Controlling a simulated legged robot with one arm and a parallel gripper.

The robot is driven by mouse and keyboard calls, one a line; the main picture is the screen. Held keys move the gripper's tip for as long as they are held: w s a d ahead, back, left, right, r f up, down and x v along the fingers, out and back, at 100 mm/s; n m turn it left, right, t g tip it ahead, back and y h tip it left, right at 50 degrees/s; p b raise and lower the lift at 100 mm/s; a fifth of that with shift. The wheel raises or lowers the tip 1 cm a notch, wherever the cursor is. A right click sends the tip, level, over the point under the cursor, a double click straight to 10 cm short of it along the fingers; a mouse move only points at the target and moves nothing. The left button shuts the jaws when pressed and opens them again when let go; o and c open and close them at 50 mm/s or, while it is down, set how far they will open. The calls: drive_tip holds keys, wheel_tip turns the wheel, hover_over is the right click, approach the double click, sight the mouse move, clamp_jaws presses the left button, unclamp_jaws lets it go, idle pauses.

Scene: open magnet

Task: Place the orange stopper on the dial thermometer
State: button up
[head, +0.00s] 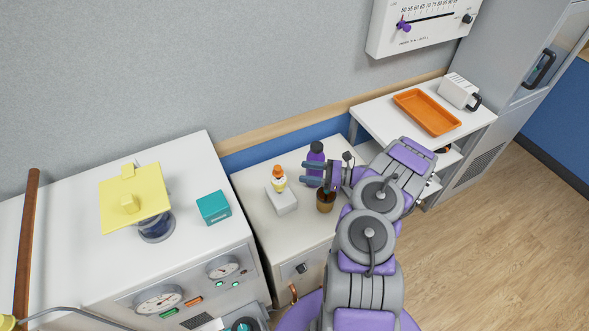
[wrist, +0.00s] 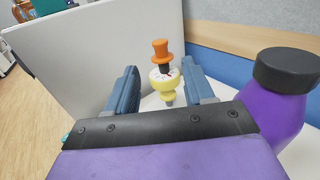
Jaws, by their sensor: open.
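The orange stopper (head: 277,170) appears at the top of a yellow piece with a pale round face, which looks like the dial thermometer (head: 279,184). The thermometer stands upright on a small white block (head: 283,203). In the wrist view the stopper (wrist: 161,50) has a wide brim and a dark lower part that meets the thermometer's top (wrist: 165,88). My gripper (head: 306,174) is open and empty, to the right of the thermometer in the head view. In the wrist view my gripper (wrist: 163,85) has its fingers on either side of the thermometer, apart from it.
A purple bottle (head: 316,153) with a dark cap stands close to my gripper. A brown pot (head: 325,203) is just below it. A teal box (head: 214,207) sits on the left cabinet; an orange tray (head: 427,112) lies at right.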

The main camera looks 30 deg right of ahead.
drive_tip(key=a+r+n+g+y, duration=0.2)
drive_tip(key=a+r+n+g, duration=0.5)
drive_tip(key=a+r, duration=0.6)
drive_tip(key=s+a+r+n+g+h, duration=0.3)
drive_tip(key=s+a+r+n+g, duration=0.35)
drive_tip(key=s+a+r, duration=0.35)
drive_tip(key=s+a+r+n+g+h, duration=0.1)
drive_tip(key=s+a+n+h, duration=0.15)
drive_tip(key=s, duration=0.45)
drive_tip(key=s+a+r+n+g+h, duration=0.1)
drive_tip(key=s+a+n+h, duration=0.1)
drive_tip(key=s+n+h, duration=0.3)
drive_tip(key=s+d+n+t+h, duration=0.1)
drive_tip(key=s+d+n+h, duration=0.1)
drive_tip(key=s, duration=0.5)
drive_tip(key=s+d+n+t+h, duration=0.2)
drive_tip(key=s+d+h, duration=0.2)
drive_tip(key=s+d, duration=0.1)
drive_tip(key=shift+s+r, duration=0.4)
drive_tip(key=shift+s, duration=0.5)
